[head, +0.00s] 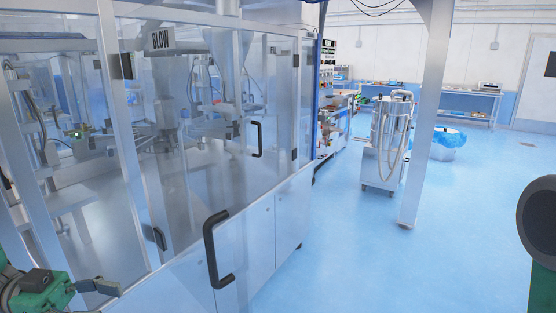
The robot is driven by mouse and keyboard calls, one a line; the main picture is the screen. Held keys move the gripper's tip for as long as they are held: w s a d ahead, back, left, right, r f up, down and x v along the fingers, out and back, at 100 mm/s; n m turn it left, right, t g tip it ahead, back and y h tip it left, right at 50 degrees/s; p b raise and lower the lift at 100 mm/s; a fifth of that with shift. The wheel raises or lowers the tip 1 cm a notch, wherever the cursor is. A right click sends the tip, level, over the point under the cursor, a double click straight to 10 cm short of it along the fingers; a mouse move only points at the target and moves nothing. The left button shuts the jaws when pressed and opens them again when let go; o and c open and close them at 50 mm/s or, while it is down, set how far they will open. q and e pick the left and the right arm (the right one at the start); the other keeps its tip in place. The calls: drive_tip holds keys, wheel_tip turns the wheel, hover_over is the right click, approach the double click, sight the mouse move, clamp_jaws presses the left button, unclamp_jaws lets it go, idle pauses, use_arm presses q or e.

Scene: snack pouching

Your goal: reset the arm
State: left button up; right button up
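My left gripper (98,287) shows at the bottom left corner, green with a grey finger piece pointing right. It is in front of the lower part of the clear-panelled machine (200,130). Only part of it is in frame, so I cannot see whether it is open or shut, and no object shows in it. A dark round part with green below it, at the right edge, looks like a link of my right arm. My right gripper is not in view.
The machine has clear doors with black handles (214,250) close on the left. A steel post (426,115) stands right of centre, with a wheeled steel unit (388,140) behind it. A blue-covered bin (447,142) stands farther back. The blue floor (400,270) is clear ahead right.

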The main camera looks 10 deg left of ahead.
use_arm(q)
drive_tip(key=w+d+f+n+t+y+b, duration=0.25)
drive_tip(key=f+n+y, duration=0.25)
drive_tip(key=f, duration=0.7)
drive_tip(key=w+d+f+n+t+y+b, duration=0.25)
drive_tip(key=d+f+n+y+b, duration=0.2)
drive_tip(key=f, duration=0.75)
drive_tip(key=s+a+f+n+g+y+b, duration=0.1)
drive_tip(key=s+f+n+g+y+b, duration=0.2)
drive_tip(key=s+f, duration=1.3)
drive_tip(key=s+n+g+y, duration=0.3)
drive_tip(key=s+g+y, duration=0.1)
drive_tip(key=y, duration=0.1)
drive_tip(key=shift+a+f+b, duration=0.25)
drive_tip(key=shift+a+b, duration=0.1)
drive_tip(key=shift+a, duration=0.05)
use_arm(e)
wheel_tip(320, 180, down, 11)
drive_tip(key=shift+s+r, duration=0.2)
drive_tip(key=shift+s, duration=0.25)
use_arm(q)
drive_tip(key=shift+w+a, duration=0.1)
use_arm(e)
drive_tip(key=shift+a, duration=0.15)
